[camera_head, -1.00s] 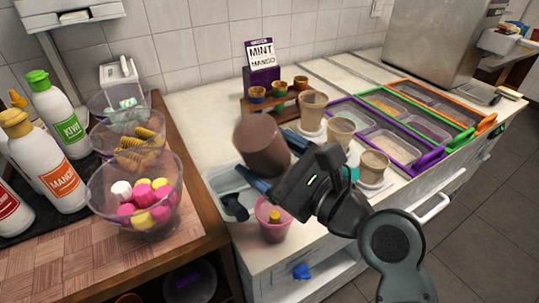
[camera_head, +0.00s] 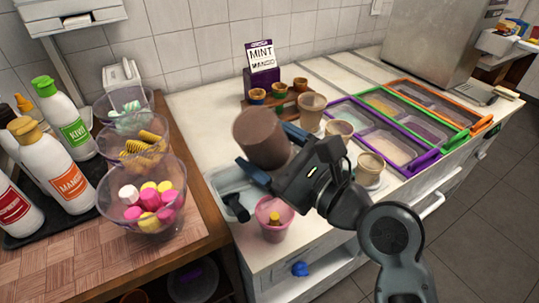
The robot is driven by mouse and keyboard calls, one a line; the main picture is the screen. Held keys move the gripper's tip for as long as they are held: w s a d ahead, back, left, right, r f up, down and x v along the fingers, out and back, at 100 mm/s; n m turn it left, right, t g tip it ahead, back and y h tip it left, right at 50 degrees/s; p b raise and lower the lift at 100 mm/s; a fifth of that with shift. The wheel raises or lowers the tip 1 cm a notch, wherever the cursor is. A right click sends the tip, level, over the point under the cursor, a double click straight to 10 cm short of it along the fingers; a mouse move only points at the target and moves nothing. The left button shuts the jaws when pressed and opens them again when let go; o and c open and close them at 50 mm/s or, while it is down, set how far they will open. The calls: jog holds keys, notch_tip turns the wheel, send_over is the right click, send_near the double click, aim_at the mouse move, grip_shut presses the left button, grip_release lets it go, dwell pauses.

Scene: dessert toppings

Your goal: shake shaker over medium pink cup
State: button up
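The pink cup (camera_head: 275,228) stands on the white counter near its front edge, with a small yellow and orange piece inside it. My gripper (camera_head: 268,158) is above and behind the cup, apart from it. Its blue-tipped fingers are on either side of a brown cylindrical shaker (camera_head: 262,136), which is tilted and held in the air. The shaker's top is turned away from the fingers, and its holes cannot be made out. Part of the shaker is hidden behind the gripper.
Beige cups (camera_head: 311,113) stand right of the shaker. Topping trays with a purple frame (camera_head: 424,162) lie further right. A small wooden rack (camera_head: 272,104) stands behind. Clear bowls (camera_head: 140,205) and bottles (camera_head: 68,182) crowd the left. A grey basin (camera_head: 229,183) lies beside the cup.

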aim_at(283, 133)
jog(key=shift+r+p, duration=0.35)
jog(key=shift+r, duration=2.05)
notch_tip(283, 133, down, 8)
jog(key=b, duration=0.4)
notch_tip(283, 133, up, 3)
jog(key=p, duration=0.3)
jog(key=shift+r+p, duration=0.5)
jog(key=shift+r, duration=2)
